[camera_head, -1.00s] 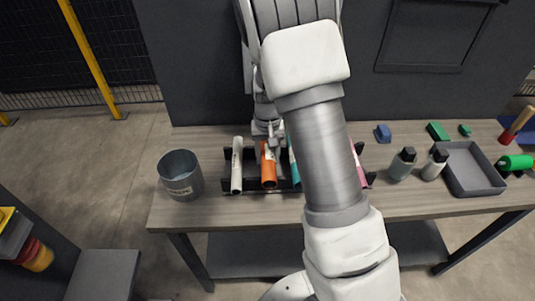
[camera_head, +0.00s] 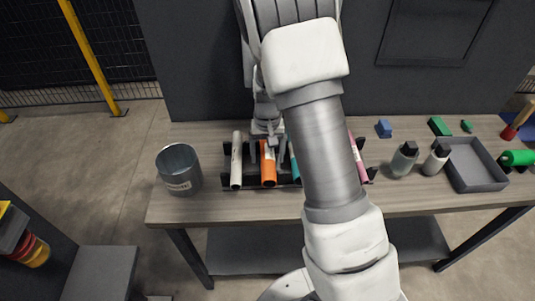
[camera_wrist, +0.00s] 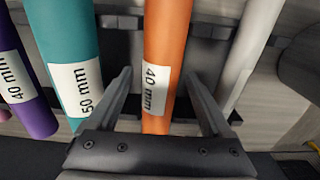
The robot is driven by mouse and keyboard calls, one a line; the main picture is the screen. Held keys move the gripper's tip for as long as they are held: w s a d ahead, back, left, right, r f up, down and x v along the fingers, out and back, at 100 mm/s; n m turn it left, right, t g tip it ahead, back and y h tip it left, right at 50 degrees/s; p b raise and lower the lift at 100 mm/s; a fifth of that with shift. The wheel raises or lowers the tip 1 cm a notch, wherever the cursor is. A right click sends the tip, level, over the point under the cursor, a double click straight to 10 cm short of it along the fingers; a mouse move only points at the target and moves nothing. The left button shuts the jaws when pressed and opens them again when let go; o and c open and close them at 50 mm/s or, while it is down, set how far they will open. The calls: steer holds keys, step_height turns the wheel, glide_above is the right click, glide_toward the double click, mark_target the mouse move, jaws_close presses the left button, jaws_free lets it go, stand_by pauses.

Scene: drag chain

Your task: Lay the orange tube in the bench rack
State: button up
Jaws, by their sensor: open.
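The orange tube (camera_head: 268,170) lies in the black bench rack (camera_head: 225,181), between a white tube (camera_head: 237,165) and a teal tube (camera_head: 294,168). In the wrist view the orange tube (camera_wrist: 166,45) bears a white "40 mm" label. My gripper (camera_head: 267,143) is open at the tube's far part. In the wrist view my gripper (camera_wrist: 161,78) has one finger on each side of the orange tube, with gaps visible. My arm hides part of the rack in the head view.
A grey bin (camera_head: 180,172) stands left of the rack. Bottles (camera_head: 404,160) and a grey tray (camera_head: 478,184) are to the right.

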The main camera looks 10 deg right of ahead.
step_height(320, 180, up, 18)
steer(key=p, duration=0.2)
steer(key=shift+f, duration=0.25)
stand_by(0.4)
steer(key=s+r+t, duration=0.2)
steer(key=s+r, duration=0.2)
steer(key=s, duration=0.3)
steer(key=s+r+n+t+p, duration=0.1)
steer(key=s+r, duration=0.3)
steer(key=s, duration=0.4)
steer(key=s+r+n+t, duration=0.1)
steer(key=s+r, duration=0.3)
steer(key=s, duration=0.4)
steer(key=shift+s+r+t+p, duration=0.15)
steer(key=shift+r+t+p, duration=0.15)
steer(key=shift+t, duration=0.5)
